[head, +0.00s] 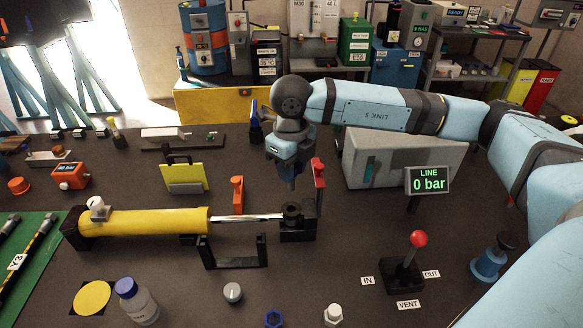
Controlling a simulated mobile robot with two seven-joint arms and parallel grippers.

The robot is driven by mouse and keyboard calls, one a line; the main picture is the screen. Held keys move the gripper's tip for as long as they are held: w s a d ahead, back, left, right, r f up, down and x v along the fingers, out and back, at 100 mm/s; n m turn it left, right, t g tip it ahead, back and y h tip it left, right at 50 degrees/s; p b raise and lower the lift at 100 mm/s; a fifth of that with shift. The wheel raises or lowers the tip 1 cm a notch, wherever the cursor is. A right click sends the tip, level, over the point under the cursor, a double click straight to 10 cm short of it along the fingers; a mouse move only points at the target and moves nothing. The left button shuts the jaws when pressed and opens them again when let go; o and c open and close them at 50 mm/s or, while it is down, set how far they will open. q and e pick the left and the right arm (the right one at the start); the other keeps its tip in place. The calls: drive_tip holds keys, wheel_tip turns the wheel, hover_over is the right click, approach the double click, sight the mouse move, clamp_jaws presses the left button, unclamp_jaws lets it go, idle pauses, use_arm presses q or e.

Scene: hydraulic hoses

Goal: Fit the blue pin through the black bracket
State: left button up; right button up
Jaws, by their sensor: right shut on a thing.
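The black bracket (300,233) stands on the table at the right end of the yellow cylinder (160,221). The silver rod (245,218) runs from the cylinder to a dark round rod end at the bracket. My right gripper (290,176) hangs pointing down above the bracket, apart from it. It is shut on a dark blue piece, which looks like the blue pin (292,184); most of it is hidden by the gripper. I cannot tell how well it lines up with the bracket hole. My left gripper is not in view.
A red upright piece (319,178) stands close to the gripper's right, and an orange one (237,194) to the left. A black open frame (234,262) is in front of the rod. A red-knobbed lever (405,272) and a "0 bar" display (428,180) stand to the right.

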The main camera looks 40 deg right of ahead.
sight(291, 189)
wheel_tip(291, 189, down, 4)
drive_tip(key=b, duration=0.2)
drive_tip(key=shift+r+b, duration=0.15)
drive_tip(key=shift+b, duration=0.15)
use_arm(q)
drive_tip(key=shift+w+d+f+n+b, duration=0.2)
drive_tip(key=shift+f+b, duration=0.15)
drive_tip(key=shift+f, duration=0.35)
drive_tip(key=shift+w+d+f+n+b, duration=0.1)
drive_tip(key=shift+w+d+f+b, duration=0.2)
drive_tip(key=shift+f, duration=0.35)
use_arm(e)
drive_tip(key=shift+f, duration=0.85)
use_arm(q)
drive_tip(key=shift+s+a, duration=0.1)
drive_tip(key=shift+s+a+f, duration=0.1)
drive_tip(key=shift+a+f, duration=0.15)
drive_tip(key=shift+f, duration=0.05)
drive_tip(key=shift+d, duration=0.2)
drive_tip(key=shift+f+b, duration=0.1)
drive_tip(key=shift+b, duration=0.3)
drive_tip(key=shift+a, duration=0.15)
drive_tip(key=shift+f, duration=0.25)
